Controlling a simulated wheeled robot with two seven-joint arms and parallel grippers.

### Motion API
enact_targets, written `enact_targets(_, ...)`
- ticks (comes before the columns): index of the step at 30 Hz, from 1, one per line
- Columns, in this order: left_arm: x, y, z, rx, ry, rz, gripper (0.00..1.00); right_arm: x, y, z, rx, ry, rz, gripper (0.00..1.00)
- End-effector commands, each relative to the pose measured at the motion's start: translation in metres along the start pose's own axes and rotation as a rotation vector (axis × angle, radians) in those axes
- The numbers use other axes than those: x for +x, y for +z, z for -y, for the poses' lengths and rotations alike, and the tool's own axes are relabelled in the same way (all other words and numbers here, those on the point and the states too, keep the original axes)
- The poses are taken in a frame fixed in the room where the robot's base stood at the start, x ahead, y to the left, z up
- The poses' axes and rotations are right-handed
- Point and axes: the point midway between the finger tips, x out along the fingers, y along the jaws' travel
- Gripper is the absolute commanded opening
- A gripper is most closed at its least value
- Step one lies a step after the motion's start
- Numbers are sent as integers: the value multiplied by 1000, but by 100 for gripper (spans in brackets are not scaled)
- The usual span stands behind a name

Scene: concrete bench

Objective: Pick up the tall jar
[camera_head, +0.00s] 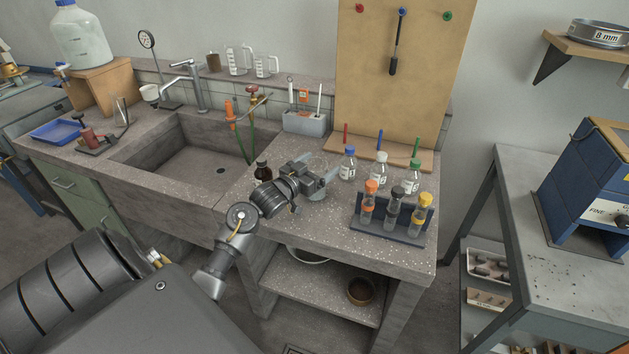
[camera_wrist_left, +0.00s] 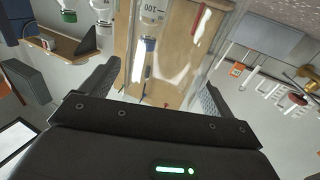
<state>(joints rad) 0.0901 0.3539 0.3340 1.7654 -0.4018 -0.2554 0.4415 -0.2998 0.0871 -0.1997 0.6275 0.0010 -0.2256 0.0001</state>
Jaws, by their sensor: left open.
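A clear glass jar (camera_head: 317,193), the likely tall jar, stands on the speckled benchtop near the middle of the head view. It is hard to make out because it is see-through and my gripper covers part of it. My left gripper (camera_head: 326,172) is open at the jar, its fingers pointing right. In the left wrist view the open fingers of my left gripper (camera_wrist_left: 158,88) spread to either side, and clear glass (camera_wrist_left: 180,70) shows between them. I cannot tell whether either finger touches it. My right gripper is not in view.
Capped bottles (camera_head: 347,165) stand just right of my gripper, with a dark rack (camera_head: 386,232) of colour-capped bottles in front of them. The sink (camera_head: 190,165) lies to the left, a pegboard (camera_head: 395,80) behind.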

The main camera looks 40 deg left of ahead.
Motion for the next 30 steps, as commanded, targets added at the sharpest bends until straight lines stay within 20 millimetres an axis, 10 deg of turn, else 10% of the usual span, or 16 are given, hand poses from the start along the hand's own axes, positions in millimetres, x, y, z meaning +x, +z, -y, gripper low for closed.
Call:
enact_targets(9, 8, 1, -1, 1, 1, 0, 88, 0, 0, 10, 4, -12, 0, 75)
enact_targets(25, 6, 0, 0, 1, 0, 0, 20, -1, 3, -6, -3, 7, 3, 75)
enact_targets(30, 7, 0, 0, 1, 0, -2, 19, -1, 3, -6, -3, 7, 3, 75)
